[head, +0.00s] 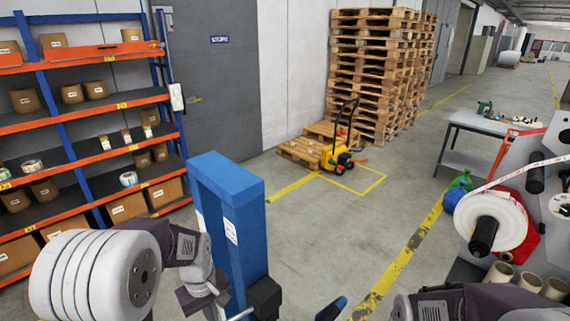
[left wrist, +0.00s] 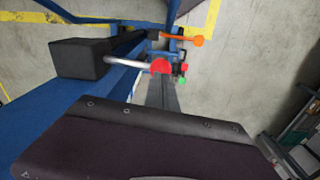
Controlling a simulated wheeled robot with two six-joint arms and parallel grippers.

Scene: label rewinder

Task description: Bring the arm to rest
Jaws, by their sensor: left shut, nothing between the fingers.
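My left arm comes in from the left in the head view, bent, with its wrist beside a tall blue column (head: 228,195). My left gripper (left wrist: 161,78) is shut and empty in the left wrist view. Its fingertips point towards a red knob (left wrist: 160,66); whether they touch it I cannot tell. In the head view the fingers are not clear. Part of my right arm shows at the bottom right; its gripper is out of view.
The rewinder with a white label roll (head: 492,218) stands right. Shelving (head: 85,61) is left. Floor beyond the column is free before a yellow pallet truck (head: 338,155).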

